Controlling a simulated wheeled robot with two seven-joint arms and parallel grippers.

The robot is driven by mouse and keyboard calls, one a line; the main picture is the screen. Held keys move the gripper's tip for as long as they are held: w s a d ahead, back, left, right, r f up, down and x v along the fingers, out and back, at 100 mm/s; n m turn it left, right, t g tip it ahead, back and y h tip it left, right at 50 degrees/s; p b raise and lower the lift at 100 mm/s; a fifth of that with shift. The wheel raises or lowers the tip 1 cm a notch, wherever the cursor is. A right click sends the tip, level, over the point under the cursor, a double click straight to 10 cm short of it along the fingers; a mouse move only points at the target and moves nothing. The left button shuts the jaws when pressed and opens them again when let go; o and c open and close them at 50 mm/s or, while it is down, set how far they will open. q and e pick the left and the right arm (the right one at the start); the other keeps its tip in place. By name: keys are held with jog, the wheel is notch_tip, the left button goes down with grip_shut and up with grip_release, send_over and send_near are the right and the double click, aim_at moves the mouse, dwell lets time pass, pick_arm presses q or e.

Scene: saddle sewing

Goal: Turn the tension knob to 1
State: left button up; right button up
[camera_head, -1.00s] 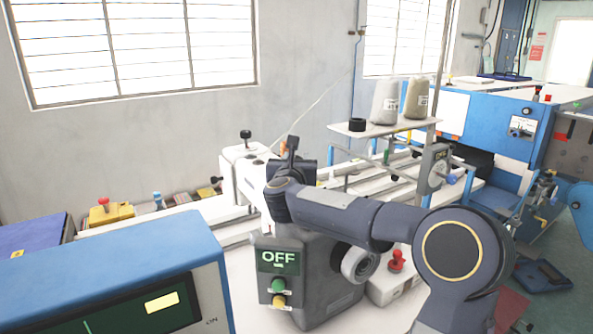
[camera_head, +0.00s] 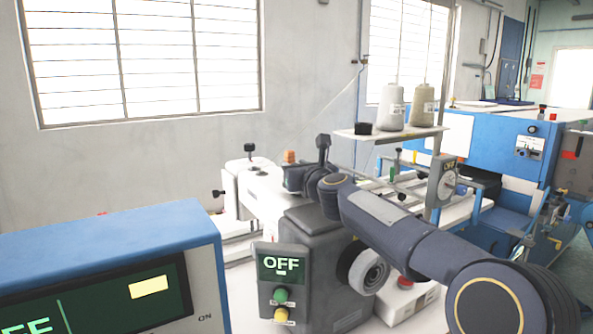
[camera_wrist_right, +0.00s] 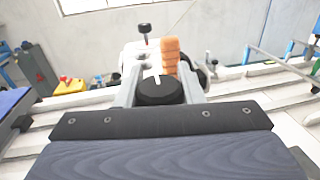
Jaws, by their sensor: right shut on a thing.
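The tension knob (camera_wrist_right: 158,92) is a round black knob with a white mark on top, on the white sewing machine head (camera_wrist_right: 140,52). My right gripper (camera_wrist_right: 160,80) is shut on it, with a grey finger on each side. The white mark shows between the fingers; I cannot read a number on the knob. In the head view my right gripper (camera_head: 297,178) is at the machine head (camera_head: 262,185), and its own body and arm hide the knob. My left gripper is not in view.
An orange block (camera_wrist_right: 170,55) stands just behind the knob. A grey control box with a green OFF panel (camera_head: 281,266) stands in front. A blue cabinet (camera_head: 110,245) fills the lower left. Thread spools (camera_head: 393,106) stand on a shelf (camera_head: 375,134) at the right.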

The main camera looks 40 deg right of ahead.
jog(key=shift+a+n+y, duration=0.1)
jog(key=shift+n+y, duration=0.2)
jog(key=shift+y, duration=0.2)
jog(key=shift+f+n+y+b, duration=0.1)
jog(key=shift+n+y+b, duration=0.4)
jog(key=shift+y, duration=0.2)
jog(key=shift+n+t+y, duration=0.3)
jog(key=shift+n+y, duration=0.1)
jog(key=shift+y, duration=0.3)
jog(key=shift+a+n+y, duration=0.25)
jog(key=shift+n+y, duration=0.85)
jog(key=shift+y, duration=0.9)
jog(key=o, duration=1)
